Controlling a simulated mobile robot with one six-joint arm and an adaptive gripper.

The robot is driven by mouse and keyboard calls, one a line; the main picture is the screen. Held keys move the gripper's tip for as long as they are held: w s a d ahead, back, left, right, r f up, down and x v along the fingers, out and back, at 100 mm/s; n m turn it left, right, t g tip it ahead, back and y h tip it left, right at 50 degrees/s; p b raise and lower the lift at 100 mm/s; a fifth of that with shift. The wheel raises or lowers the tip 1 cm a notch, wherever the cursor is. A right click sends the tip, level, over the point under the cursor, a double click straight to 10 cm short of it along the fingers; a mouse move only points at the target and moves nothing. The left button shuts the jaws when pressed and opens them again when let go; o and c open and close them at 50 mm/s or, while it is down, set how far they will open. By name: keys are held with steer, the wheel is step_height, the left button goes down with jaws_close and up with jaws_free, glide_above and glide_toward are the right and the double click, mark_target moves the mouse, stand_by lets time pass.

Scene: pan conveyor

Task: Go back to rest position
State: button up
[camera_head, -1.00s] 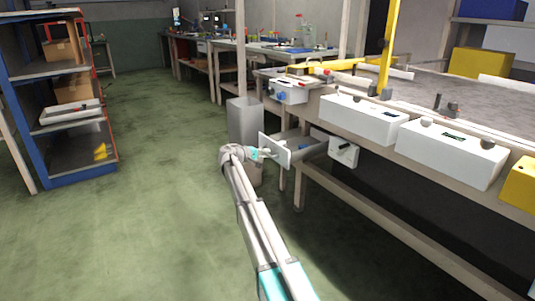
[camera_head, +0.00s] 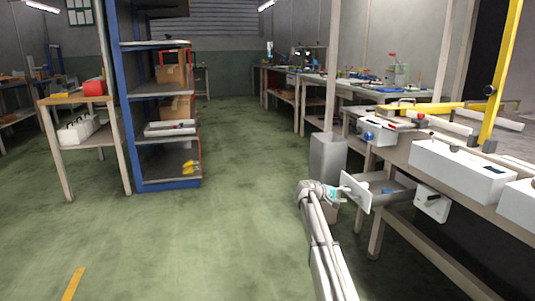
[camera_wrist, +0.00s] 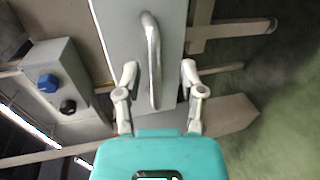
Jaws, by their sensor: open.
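My gripper (camera_wrist: 158,72) is open, with one finger on each side of a metal bar handle (camera_wrist: 151,50) in the wrist view. I cannot tell whether the handle lies between the fingertips or just beyond them; neither finger visibly touches it. The handle is on a pale grey drawer front (camera_wrist: 120,40). In the head view, my gripper (camera_head: 335,193) is close in front of this drawer front (camera_head: 356,193). The drawer (camera_head: 395,190) is pulled out under the bench, with a small blue thing inside.
A grey bin (camera_head: 327,158) stands just behind my gripper. The workbench (camera_head: 440,163) runs along the right, with a grey box with a blue knob (camera_head: 371,132) above the drawer. A blue shelf (camera_head: 160,185) stands left. The green floor (camera_head: 230,220) between is clear.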

steer(key=s+a+m+g+y+p, duration=0.1)
steer(key=s+a+y+p, duration=0.45)
steer(key=s, duration=0.95)
steer(key=s+a+r+m+g+y+p, duration=0.1)
steer(key=s+a+y+p, duration=0.5)
steer(key=s, duration=0.9)
steer(key=s+a+m+g+y+p, duration=0.1)
steer(key=s+a+y+p, duration=0.25)
steer(key=s+a, duration=0.85)
steer(key=s+d+r+p, duration=0.1)
steer(key=d+r+p, duration=0.1)
steer(key=r+p, duration=1.6)
steer(key=s+d+r+p, duration=0.2)
steer(key=r+p, duration=1.7)
steer(key=shift+s+d+r, duration=0.2)
steer(key=shift+s+d, duration=0.1)
steer(key=shift+d, duration=0.1)
